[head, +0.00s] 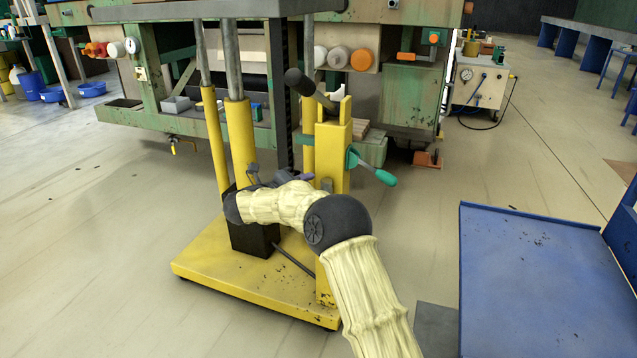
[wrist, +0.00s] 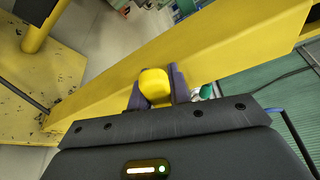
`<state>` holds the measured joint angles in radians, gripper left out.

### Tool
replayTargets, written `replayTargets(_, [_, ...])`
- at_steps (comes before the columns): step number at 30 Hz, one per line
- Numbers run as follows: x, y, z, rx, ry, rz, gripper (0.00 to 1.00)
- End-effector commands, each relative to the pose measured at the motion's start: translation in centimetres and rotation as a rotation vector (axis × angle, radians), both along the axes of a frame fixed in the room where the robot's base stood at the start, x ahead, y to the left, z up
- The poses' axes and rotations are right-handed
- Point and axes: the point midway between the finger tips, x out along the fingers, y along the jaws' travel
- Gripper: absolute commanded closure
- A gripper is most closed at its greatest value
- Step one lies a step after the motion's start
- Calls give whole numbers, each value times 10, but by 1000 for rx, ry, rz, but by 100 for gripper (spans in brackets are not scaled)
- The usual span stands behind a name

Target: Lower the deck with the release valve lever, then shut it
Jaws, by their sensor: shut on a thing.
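The deck (head: 215,11) is a grey plate at the top of the head view, held up on grey rods from yellow cylinders (head: 240,140). My gripper (head: 283,176) is beside the yellow post (head: 333,150). In the wrist view, its two purple-grey fingers (wrist: 157,85) stand on either side of a rounded yellow knob (wrist: 154,84), which appears to be the release valve lever's end. The fingers are shut on it. The knob is hidden behind my gripper in the head view. A green-handled lever (head: 375,170) sticks out from the post's right side.
A black-gripped handle (head: 300,82) tops the post. The yellow base plate (head: 215,265) carries a black block (head: 254,240) and a thin rod (head: 292,258). A green machine (head: 410,95) stands behind. A blue platform (head: 530,270) is at right; floor on the left is clear.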

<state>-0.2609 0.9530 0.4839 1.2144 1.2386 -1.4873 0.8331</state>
Motion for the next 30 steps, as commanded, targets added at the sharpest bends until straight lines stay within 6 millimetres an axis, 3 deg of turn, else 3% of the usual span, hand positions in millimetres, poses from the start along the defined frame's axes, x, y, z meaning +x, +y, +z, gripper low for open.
replayTargets(4, [-3, 11, 0, 24, -7, 15, 100])
replayTargets(13, [-3, 12, 0, 27, -8, 17, 100])
replayTargets(14, [-3, 12, 0, 26, -7, 17, 77])
replayTargets(17, [-3, 12, 0, 25, -8, 16, 59])
replayTargets(30, [-9, 18, 4, 24, -9, 18, 59])
